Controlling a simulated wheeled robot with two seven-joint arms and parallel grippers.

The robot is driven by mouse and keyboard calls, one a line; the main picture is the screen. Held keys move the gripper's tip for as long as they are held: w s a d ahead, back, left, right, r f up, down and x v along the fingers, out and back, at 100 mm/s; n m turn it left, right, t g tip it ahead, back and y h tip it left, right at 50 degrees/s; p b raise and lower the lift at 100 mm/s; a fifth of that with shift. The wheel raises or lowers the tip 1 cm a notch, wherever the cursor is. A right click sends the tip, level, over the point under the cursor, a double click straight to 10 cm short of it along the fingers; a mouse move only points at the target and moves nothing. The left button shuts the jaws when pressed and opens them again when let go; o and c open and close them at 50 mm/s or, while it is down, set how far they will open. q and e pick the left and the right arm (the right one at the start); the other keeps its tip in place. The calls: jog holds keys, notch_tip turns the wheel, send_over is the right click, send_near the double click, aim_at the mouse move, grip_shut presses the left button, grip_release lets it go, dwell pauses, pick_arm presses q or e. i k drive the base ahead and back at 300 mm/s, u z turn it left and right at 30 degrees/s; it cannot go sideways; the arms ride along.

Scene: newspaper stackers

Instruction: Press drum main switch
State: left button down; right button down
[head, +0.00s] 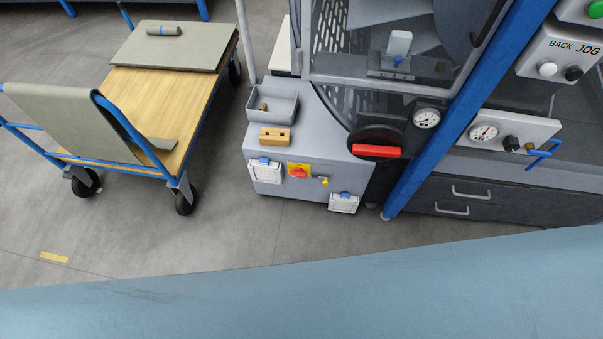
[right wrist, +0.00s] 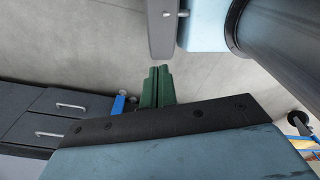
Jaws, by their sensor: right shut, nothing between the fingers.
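A red rotary switch on a yellow plate (head: 299,171) sits on the front of the low grey cabinet (head: 325,150) in the head view. It looks like the drum main switch, but I cannot read a label. My right gripper (right wrist: 157,86) shows in the right wrist view as two green fingers pressed together, empty, over the grey floor. It is apart from the cabinet, and the switch is not visible in that view. Neither gripper shows in the head view.
A wheeled cart (head: 170,95) with a wooden deck stands left. A larger red handle (head: 376,151), a gauge (head: 427,118) and a blue post (head: 440,125) are right of the switch. Dark drawers (head: 470,197) stand farther right. Floor in front of the cabinet is clear.

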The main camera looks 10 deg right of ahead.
aim_at(299, 172)
jog(key=u, duration=0.75)
jog(key=i, duration=0.6)
jog(key=u, duration=2)
jog(key=i, duration=0.55)
jog(key=z, duration=3.3)
